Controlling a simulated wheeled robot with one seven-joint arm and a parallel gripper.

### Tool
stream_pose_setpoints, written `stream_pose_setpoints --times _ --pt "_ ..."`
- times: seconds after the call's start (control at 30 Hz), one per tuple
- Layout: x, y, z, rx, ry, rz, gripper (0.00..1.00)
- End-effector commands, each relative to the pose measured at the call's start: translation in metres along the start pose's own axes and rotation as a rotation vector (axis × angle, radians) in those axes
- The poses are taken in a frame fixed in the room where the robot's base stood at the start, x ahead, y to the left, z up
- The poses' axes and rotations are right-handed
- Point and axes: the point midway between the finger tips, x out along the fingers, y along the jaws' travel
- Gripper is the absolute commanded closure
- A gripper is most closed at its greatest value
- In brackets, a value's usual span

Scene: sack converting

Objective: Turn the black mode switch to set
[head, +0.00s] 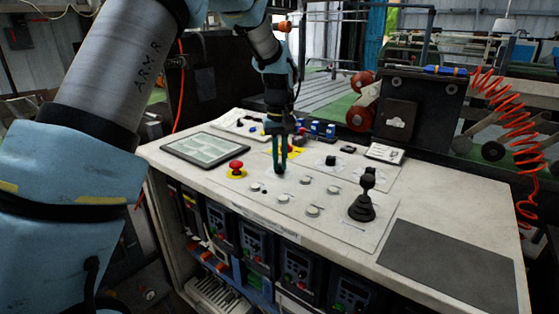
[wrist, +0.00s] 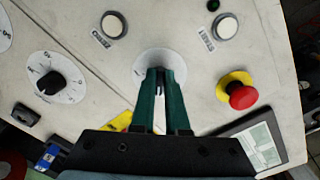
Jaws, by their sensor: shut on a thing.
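My gripper (head: 279,170) points down at the sloped control panel, and its two green fingers also show in the wrist view (wrist: 163,82). The fingertips stand over a round pale dial plate (wrist: 150,58). The fingers are shut on the black mode switch at the middle of this plate. The fingers hide nearly all of the switch, so its pointing direction cannot be told.
A second black knob (wrist: 50,82) on a marked dial sits apart, also in the head view (head: 331,160). A red emergency button (head: 236,167) is left of the gripper. White push buttons (head: 313,211) and a black joystick (head: 365,195) stand nearby.

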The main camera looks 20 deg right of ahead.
Motion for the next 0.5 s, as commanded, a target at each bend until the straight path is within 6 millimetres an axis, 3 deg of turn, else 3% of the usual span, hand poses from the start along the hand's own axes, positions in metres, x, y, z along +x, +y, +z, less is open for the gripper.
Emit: stream_pose_setpoints --times 0.37,0.4,0.5 --pt "-0.0009 0.0005 -0.0013 -0.008 0.004 0.002 1.00" --pt "-0.0009 0.0004 -0.0013 -0.008 0.004 0.002 0.86" --pt "-0.0007 0.0003 -0.0011 -0.007 0.003 0.002 0.75"
